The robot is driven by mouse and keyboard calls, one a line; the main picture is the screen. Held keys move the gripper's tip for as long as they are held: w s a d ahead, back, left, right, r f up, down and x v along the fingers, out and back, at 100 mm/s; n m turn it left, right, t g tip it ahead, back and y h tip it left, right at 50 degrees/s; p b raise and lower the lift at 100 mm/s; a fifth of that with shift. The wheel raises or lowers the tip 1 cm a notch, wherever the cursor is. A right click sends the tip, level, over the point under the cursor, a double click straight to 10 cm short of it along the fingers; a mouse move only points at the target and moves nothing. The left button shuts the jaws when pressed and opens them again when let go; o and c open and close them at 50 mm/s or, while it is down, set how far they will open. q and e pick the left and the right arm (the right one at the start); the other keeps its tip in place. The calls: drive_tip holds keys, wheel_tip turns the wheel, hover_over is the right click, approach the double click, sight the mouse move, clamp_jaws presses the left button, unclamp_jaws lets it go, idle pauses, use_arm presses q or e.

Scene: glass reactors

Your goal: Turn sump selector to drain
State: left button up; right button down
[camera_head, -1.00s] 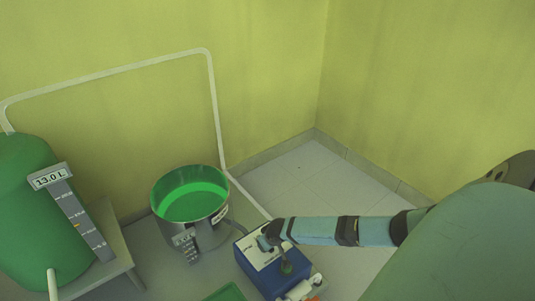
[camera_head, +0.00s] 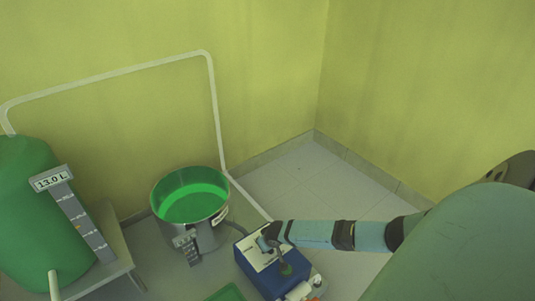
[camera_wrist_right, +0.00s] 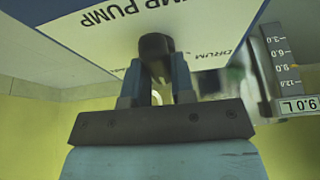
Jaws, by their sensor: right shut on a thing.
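The sump pump box (camera_head: 257,272) is blue with a white labelled top and stands on the floor at the lower middle of the head view. In the right wrist view its white panel (camera_wrist_right: 208,22) reads "PUMP" and "DRUM". My right gripper (camera_wrist_right: 157,75) is shut on the dark selector knob (camera_wrist_right: 156,47) on that panel. In the head view the gripper (camera_head: 266,240) covers most of the knob, so its pointing direction is hard to tell. My left gripper is not in view.
A metal sump (camera_head: 200,235) with green liquid stands left of the box. A green tank (camera_head: 28,215) with a 13.0 L display (camera_head: 52,179) sits on a stand at far left. A white pipe (camera_head: 215,110) runs along the wall. Floor at the right corner (camera_head: 310,180) is clear.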

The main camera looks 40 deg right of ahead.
drive_tip(key=shift+a+r+m+p, duration=0.1)
drive_tip(key=shift+r+m+p, duration=0.15)
drive_tip(key=shift+p, duration=0.2)
drive_tip(key=shift+a+m+h+p, duration=0.1)
drive_tip(key=shift+m+h+p, duration=0.3)
drive_tip(key=shift+m+p, duration=0.55)
drive_tip(key=shift+g+p, duration=0.3)
drive_tip(key=shift+p, duration=0.25)
drive_tip(key=m+h+p, duration=0.1)
drive_tip(key=m, duration=0.1)
drive_tip(key=shift+f+m+p, duration=0.2)
drive_tip(key=shift+m+p, duration=0.2)
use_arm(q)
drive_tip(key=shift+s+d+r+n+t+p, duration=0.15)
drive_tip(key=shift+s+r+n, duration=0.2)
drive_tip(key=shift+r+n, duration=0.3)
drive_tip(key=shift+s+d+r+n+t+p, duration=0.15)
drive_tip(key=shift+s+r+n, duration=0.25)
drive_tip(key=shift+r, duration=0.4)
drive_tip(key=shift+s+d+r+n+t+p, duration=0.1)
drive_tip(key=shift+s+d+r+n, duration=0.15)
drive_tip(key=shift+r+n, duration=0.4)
use_arm(e)
drive_tip(key=shift+f+m+g+h, duration=0.1)
drive_tip(key=shift+m+g+h, duration=0.4)
drive_tip(key=shift+m, duration=1)
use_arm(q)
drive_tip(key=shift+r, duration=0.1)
